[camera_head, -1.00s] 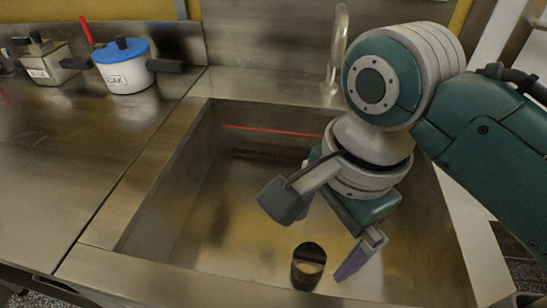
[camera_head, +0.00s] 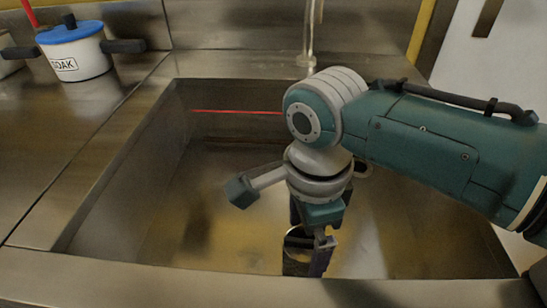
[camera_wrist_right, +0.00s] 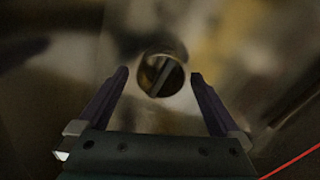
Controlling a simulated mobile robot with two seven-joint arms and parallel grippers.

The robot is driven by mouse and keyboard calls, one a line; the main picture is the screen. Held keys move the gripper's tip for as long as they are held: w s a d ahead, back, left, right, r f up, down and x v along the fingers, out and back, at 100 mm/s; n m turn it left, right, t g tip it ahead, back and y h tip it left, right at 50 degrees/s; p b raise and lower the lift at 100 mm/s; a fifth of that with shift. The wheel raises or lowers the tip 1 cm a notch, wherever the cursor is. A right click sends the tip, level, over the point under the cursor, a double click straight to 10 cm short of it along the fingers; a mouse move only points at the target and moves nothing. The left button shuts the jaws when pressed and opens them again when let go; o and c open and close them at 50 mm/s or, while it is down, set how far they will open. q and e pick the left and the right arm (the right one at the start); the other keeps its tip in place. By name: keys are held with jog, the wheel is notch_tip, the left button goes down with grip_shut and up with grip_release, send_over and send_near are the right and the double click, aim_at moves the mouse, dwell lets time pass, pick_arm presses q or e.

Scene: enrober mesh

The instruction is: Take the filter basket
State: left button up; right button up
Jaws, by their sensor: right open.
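The filter basket (camera_head: 296,262) is a small, dark, round cup with an open top, upright in the sink near its front wall. My right gripper (camera_head: 312,240) reaches down into the sink, fingers pointing down, close to the basket; one finger partly covers it. In the right wrist view the basket (camera_wrist_right: 160,73) shows as a round rim between the tips of my open right gripper (camera_wrist_right: 159,76), with gaps on both sides. Whether the fingers are down beside its wall I cannot tell. My left gripper is not in view.
The steel sink (camera_head: 120,195) has raised walls around the right arm. A tap (camera_head: 311,35) stands behind it. A white pot with a blue lid (camera_head: 75,52), labelled SOAK, stands on the counter (camera_head: 60,140) at left. The sink floor left of the gripper is clear.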

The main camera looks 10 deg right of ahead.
jog(key=shift+f, duration=0.3)
jog(key=c, duration=1.4)
jog(key=shift+r, duration=0.15)
